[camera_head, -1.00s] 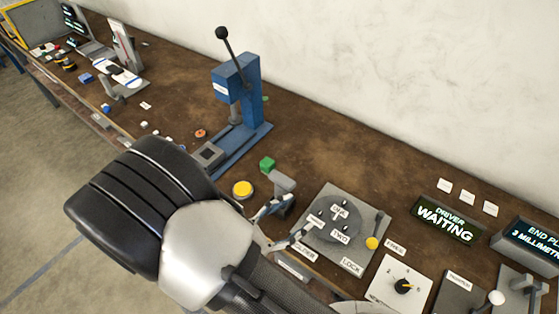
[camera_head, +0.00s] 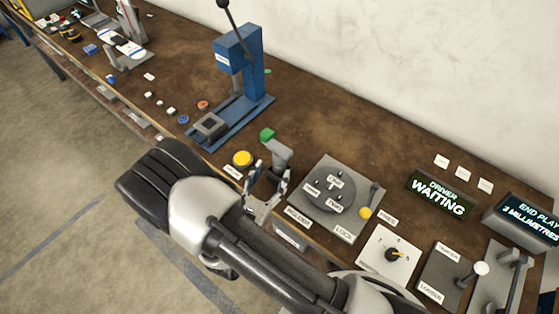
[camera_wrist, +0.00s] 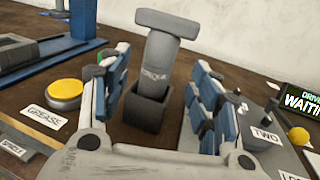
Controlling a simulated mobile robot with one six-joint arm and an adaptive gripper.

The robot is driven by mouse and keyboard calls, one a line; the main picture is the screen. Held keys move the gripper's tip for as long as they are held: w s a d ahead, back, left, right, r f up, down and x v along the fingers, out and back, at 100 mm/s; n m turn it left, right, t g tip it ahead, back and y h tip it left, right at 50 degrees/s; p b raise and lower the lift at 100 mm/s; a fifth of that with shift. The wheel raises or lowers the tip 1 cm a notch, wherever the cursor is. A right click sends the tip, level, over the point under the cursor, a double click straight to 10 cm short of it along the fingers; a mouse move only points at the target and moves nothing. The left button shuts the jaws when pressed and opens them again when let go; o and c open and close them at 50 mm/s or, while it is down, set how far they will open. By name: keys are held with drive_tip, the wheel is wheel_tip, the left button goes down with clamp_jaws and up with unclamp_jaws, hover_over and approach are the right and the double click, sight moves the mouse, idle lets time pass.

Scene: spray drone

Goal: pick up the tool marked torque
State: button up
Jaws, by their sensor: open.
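The tool marked torque (camera_wrist: 155,65) is a grey T-shaped handle with a wide head. It stands upright, slightly tilted, in a dark square holder (camera_wrist: 148,108). It also shows in the head view (camera_head: 279,156). My gripper (camera_wrist: 158,90) is open, with its blue-padded fingers on either side of the tool in the wrist view and the tool apparently beyond or between them. In the head view my gripper (camera_head: 268,188) is just in front of the tool. I cannot tell whether a finger touches it.
A yellow button (camera_head: 243,158) labelled grease and a green block (camera_head: 267,135) are close by. A grey plate with a round dial (camera_head: 330,188) lies just right. A blue press (camera_head: 240,75) stands behind left. The driver display (camera_head: 441,193) reads waiting.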

sight(277, 162)
drive_tip(key=x, duration=0.4)
drive_tip(key=r+b+x, duration=0.1)
drive_tip(key=x, duration=0.1)
drive_tip(key=shift+w+d, duration=0.1)
drive_tip(key=shift+w, duration=0.2)
drive_tip(key=shift+c, duration=0.3)
drive_tip(key=shift+r, duration=0.1)
drive_tip(key=c, duration=1.2)
